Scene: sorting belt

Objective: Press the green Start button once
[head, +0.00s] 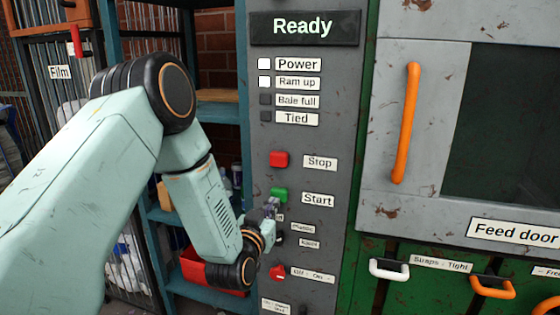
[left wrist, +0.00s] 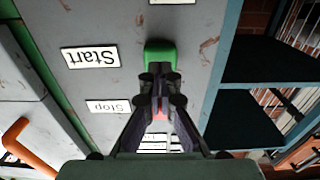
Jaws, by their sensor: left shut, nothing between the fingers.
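The green Start button (head: 279,193) sits on the grey control panel, left of its "Start" label (head: 318,200). My left gripper (head: 271,204) is shut and empty, with its fingertips just at the button's lower left edge in the head view. In the left wrist view, which shows the panel upside down, the green button (left wrist: 160,53) is directly ahead of the closed fingertips (left wrist: 160,84). The fingers overlap its near edge there; I cannot tell whether they touch it. My right gripper is not in view.
A red Stop button (head: 279,159) is above the green one. A red switch (head: 278,272) is below it. The display (head: 304,27) reads "Ready"; the Power and Ram up lamps are white. The feed door with an orange handle (head: 406,123) is to the right, shelves to the left.

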